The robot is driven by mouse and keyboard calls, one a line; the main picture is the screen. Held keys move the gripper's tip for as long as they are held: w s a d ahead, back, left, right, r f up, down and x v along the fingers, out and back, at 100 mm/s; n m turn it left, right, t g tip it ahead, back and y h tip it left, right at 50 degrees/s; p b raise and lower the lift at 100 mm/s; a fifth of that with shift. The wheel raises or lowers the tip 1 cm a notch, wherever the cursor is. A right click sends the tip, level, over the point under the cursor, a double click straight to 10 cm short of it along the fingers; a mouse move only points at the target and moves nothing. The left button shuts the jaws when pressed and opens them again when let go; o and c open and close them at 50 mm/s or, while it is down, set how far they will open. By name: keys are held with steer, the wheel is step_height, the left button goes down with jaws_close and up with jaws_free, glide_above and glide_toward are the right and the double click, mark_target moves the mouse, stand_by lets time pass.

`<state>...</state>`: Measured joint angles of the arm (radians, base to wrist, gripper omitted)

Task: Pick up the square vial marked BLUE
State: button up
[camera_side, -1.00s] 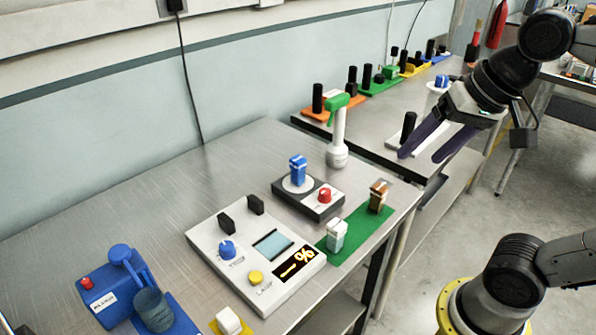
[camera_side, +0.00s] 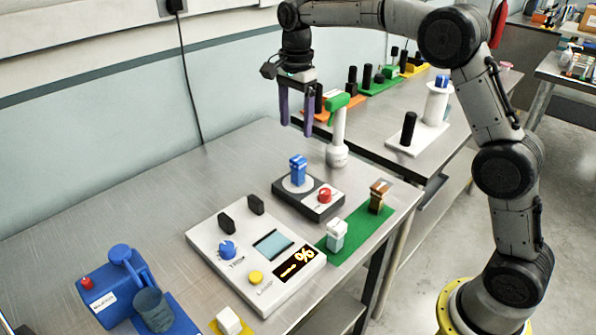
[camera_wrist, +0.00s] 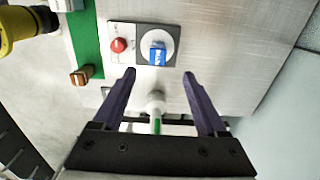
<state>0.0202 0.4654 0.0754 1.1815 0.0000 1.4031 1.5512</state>
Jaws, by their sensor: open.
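The square vial marked BLUE (camera_side: 298,170) is a blue block standing upright on the round light disc of a dark grey device (camera_side: 322,208). In the wrist view the blue vial (camera_wrist: 157,54) shows from above with white lettering, beyond my fingertips and roughly between their lines. My gripper (camera_side: 296,134) has two purple fingers pointing down. It is open and empty, above and behind the vial, apart from it. In the wrist view my gripper (camera_wrist: 158,74) shows its fingers spread wide.
A white and green upright tool (camera_side: 338,135) stands close behind the device. A brown-topped vial (camera_side: 379,196) and a white-topped vial (camera_side: 336,235) stand on a green mat (camera_side: 355,237). A white control box (camera_side: 205,237) lies in front.

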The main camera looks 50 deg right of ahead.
mark_target(298, 171)
step_height(298, 171, down, 9)
steer(key=shift+f, duration=0.15)
steer(key=f, duration=0.4)
steer(key=shift+s+d, duration=0.2)
steer(key=shift+d, duration=0.05)
steer(key=shift+f, duration=0.65)
steer(key=shift+c, duration=0.2)
steer(key=shift+w, duration=0.1)
jaws_close()
